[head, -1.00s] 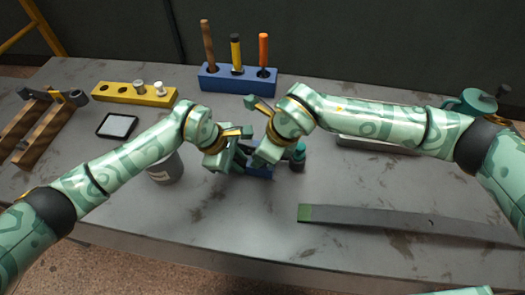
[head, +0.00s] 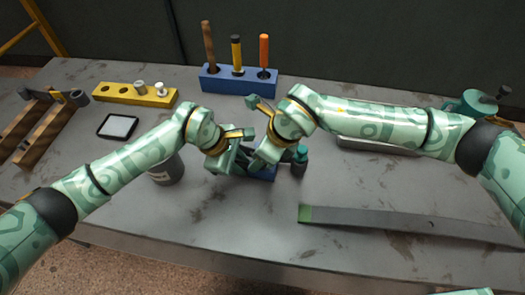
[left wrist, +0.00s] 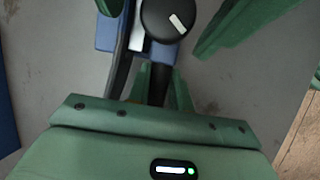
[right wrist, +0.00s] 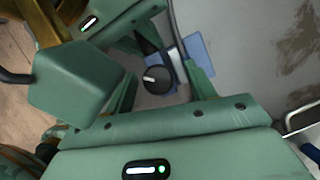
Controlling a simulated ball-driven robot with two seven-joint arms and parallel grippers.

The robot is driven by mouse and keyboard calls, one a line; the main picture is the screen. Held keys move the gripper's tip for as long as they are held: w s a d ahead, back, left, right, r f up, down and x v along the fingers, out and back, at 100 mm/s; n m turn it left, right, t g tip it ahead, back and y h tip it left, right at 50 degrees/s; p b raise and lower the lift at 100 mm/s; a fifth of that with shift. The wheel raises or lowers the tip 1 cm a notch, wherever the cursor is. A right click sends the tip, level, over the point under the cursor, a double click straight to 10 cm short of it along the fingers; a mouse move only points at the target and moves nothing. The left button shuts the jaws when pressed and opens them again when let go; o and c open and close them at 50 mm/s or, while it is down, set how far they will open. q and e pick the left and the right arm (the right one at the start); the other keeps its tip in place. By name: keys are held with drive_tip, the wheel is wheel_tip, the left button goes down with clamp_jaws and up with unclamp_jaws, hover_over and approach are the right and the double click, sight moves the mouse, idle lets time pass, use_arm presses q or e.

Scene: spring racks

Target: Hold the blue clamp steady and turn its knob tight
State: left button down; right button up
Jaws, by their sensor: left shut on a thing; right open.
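The blue clamp (head: 265,173) is on the middle of the table, mostly hidden by my grippers in the head view. Part of its blue body shows in the left wrist view (left wrist: 107,33) and the right wrist view (right wrist: 196,50). Its round black knob with a white mark shows in the left wrist view (left wrist: 165,18) and the right wrist view (right wrist: 156,79). My left gripper (head: 238,160) is shut on the clamp from the left. My right gripper (right wrist: 163,72) is open, its fingers on either side of the knob; contact cannot be told.
A grey can (head: 166,170) stands left of my left gripper, and a dark bottle with a green top (head: 300,160) stands close right. A long grey strip (head: 400,222) lies front right. A blue tool rack (head: 238,80) and yellow block (head: 134,95) are behind. The front middle is clear.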

use_arm(q)
drive_tip(key=shift+w+a, duration=0.2)
use_arm(e)
drive_tip(key=v, duration=1.2)
drive_tip(key=shift+w+f, duration=0.1)
use_arm(q)
drive_tip(key=c, duration=1.2)
unclamp_jaws()
drive_tip(key=shift+o, duration=0.2)
